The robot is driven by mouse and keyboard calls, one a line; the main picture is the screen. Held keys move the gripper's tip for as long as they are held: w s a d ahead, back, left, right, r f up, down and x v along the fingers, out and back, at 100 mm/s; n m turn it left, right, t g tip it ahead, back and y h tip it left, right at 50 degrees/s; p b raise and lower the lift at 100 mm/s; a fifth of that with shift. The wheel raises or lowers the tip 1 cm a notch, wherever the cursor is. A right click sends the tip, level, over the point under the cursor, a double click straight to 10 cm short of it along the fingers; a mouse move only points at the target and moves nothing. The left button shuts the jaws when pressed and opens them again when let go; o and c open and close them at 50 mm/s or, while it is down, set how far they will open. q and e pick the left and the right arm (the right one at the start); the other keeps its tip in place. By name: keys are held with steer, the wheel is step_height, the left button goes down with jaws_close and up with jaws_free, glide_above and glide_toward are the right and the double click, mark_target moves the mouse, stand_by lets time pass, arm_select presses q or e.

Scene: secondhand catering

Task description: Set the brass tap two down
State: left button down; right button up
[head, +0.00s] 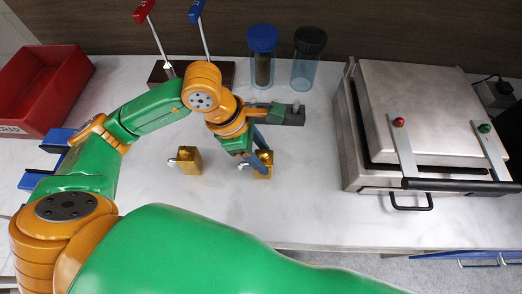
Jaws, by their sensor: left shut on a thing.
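Two brass taps with short pale levers show on the white counter in the head view. One brass tap (189,160) stands by itself left of my gripper, its lever pointing left. The other brass tap (264,172), which I take to be tap two, is right of it, between the fingers of my left gripper (259,160). My left gripper is shut on this tap from above and hides part of it. I cannot tell whether the tap's base touches the counter. My right gripper is not in view.
A grey bar (292,115) lies just behind my left gripper. Blue-lidded (263,40) and black-lidded (309,42) jars stand at the back. A steel press (415,120) fills the right, a red crate (40,90) the far left. The counter in front of the taps is clear.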

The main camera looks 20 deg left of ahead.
mark_target(241, 162)
arm_select(q)
steer(key=shift+f+b, duration=0.2)
steer(key=shift+b, duration=0.1)
steer(key=shift+c, duration=1.4)
jaws_free()
steer(key=shift+r, duration=0.25)
steer(key=shift+a+r, duration=0.1)
steer(key=shift+r, duration=0.15)
steer(key=v, duration=1.1)
steer(key=shift+r+b, duration=0.25)
steer(key=shift+b, duration=0.1)
steer(key=shift+s+a, duration=0.1)
steer(key=shift+a, duration=0.05)
